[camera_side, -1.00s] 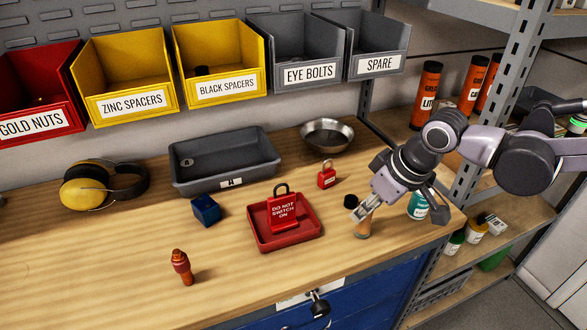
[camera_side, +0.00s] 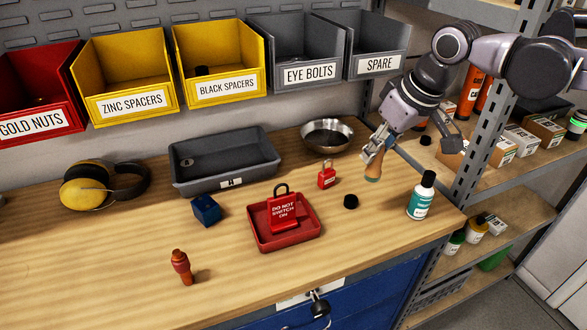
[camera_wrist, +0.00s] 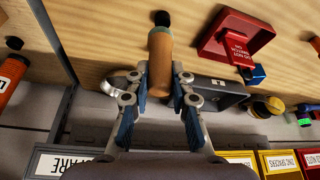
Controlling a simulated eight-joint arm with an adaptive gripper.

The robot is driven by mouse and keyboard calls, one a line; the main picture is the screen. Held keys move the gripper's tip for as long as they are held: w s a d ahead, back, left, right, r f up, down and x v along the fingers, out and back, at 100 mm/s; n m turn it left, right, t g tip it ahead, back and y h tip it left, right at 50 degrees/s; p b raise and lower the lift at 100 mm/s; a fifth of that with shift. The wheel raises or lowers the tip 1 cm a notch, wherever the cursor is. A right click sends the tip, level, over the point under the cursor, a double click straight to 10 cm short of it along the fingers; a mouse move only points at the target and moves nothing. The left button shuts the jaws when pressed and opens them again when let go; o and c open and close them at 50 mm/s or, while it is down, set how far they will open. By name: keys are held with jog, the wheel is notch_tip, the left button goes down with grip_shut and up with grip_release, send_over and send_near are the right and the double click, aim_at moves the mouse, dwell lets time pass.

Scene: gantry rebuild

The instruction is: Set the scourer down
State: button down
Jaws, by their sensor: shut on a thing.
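My gripper (camera_side: 374,151) is shut on the scourer (camera_side: 373,168), a tan, rounded cylinder with a darker lower end. It hangs from the fingertips, seemingly above the right rear of the wooden bench. In the wrist view the scourer (camera_wrist: 160,62) sits between my two fingertips (camera_wrist: 160,82) and points away from the palm.
On the bench (camera_side: 110,250), a black cap (camera_side: 351,201), teal-labelled bottle (camera_side: 421,196), red padlock (camera_side: 326,175), metal bowl (camera_side: 327,135), red tray (camera_side: 288,243) and grey bin (camera_side: 224,165) stand nearby.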

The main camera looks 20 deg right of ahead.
jog(key=w+d+m+h, duration=0.1)
jog(key=w+d+m, duration=0.2)
jog(key=w+d, duration=0.55)
jog(key=shift+s+d+f, duration=0.1)
jog(key=shift+s+f, duration=0.05)
jog(key=shift+f, duration=1.55)
jog(key=shift+s+a+f, duration=0.1)
jog(key=shift+s+f, duration=0.05)
jog(key=shift+f, duration=1.5)
jog(key=shift+s+d+f, duration=0.1)
jog(key=shift+s+f, duration=0.05)
jog(key=shift+f, duration=1.55)
jog(key=shift+f, duration=0.1)
jog(key=c, duration=1.2)
grip_release()
jog(key=v, duration=1.2)
jog(key=shift+s, duration=0.1)
